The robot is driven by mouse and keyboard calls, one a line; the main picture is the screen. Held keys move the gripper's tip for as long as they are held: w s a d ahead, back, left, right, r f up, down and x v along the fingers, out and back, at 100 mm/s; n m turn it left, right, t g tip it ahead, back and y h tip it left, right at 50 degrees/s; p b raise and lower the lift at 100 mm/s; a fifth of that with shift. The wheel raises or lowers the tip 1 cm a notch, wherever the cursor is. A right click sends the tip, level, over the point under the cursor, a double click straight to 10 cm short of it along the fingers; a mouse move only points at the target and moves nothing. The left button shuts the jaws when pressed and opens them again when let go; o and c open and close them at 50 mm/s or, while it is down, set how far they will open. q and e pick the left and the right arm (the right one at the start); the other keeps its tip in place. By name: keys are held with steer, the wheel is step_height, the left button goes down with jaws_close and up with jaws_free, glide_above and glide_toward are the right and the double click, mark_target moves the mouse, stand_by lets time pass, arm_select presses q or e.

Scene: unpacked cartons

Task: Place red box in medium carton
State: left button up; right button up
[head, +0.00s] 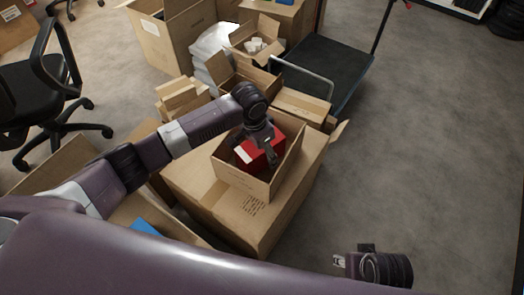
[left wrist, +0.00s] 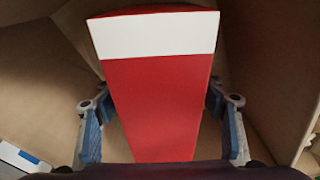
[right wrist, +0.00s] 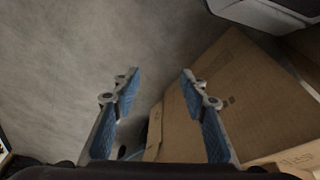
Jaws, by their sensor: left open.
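The red box (head: 263,149), with a white band at one end, is inside the open medium carton (head: 238,178), which stands on top of a larger closed carton. My left gripper (head: 256,160) reaches down into the carton over the red box. In the left wrist view the red box (left wrist: 155,95) lies between the two open fingers, with a small gap on each side. The box's lower part is hidden. My right gripper (head: 340,261) is low at the right, away from the box. In the right wrist view its fingers (right wrist: 160,95) are apart with nothing between them.
The large carton (head: 200,185) bears the medium carton. Behind are more cartons (head: 170,40), white bags (head: 213,45) and a flat cart (head: 325,65). An office chair (head: 45,90) stands at the left. The grey floor (head: 420,150) at the right is clear.

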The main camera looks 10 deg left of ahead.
arm_select(q)
steer(key=shift+r, duration=0.15)
steer(key=shift+r, duration=0.25)
steer(key=r+p, duration=0.1)
steer(key=r, duration=0.2)
steer(key=s+r+p, duration=0.1)
steer(key=r, duration=0.3)
steer(key=a+r+p, duration=0.1)
steer(key=r, duration=0.3)
steer(key=shift+s+r, duration=0.2)
arm_select(e)
step_height(320, 180, down, 11)
steer(key=s, duration=0.2)
steer(key=shift+s+r+g, duration=0.15)
steer(key=shift+s+g, duration=0.15)
steer(key=shift+s, duration=0.1)
